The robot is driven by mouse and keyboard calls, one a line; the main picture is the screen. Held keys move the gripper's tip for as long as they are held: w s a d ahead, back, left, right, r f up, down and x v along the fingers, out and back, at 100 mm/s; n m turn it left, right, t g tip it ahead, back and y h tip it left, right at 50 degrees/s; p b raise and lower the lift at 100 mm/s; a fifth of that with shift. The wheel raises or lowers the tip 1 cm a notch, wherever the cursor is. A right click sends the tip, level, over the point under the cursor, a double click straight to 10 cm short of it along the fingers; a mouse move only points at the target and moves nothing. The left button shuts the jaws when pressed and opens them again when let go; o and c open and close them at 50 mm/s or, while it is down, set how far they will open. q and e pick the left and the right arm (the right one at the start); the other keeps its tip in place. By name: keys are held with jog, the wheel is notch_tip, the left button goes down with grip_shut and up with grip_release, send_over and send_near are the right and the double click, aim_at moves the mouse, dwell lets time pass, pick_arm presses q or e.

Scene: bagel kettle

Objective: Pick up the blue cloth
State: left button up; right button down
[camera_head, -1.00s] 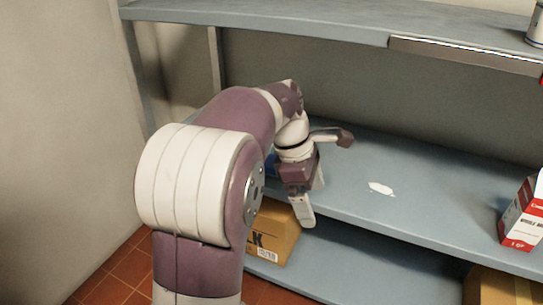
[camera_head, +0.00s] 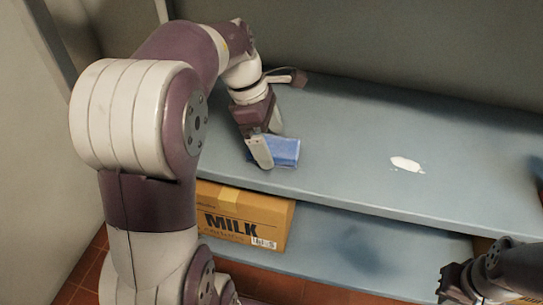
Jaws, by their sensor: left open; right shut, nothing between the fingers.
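The blue cloth (camera_head: 286,152) lies folded on the blue-grey shelf, near its front edge. My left gripper (camera_head: 268,149) points down at the cloth's left side and is open. One pale finger stands in front of the cloth's left part and hides some of it; the other finger is behind. I cannot tell whether the fingers touch the cloth.
A white spill (camera_head: 407,164) lies on the shelf (camera_head: 340,120) to the right of the cloth. A brown milk carton box (camera_head: 243,215) stands on the lower shelf (camera_head: 350,250). A dark object (camera_head: 537,168) shows at the right edge. The shelf's middle is otherwise clear.

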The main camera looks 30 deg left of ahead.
pick_arm(q)
jog(key=shift+x, duration=0.85)
jog(key=shift+r, duration=0.15)
jog(key=c, duration=1.1)
pick_arm(e)
jog(key=shift+f, duration=0.45)
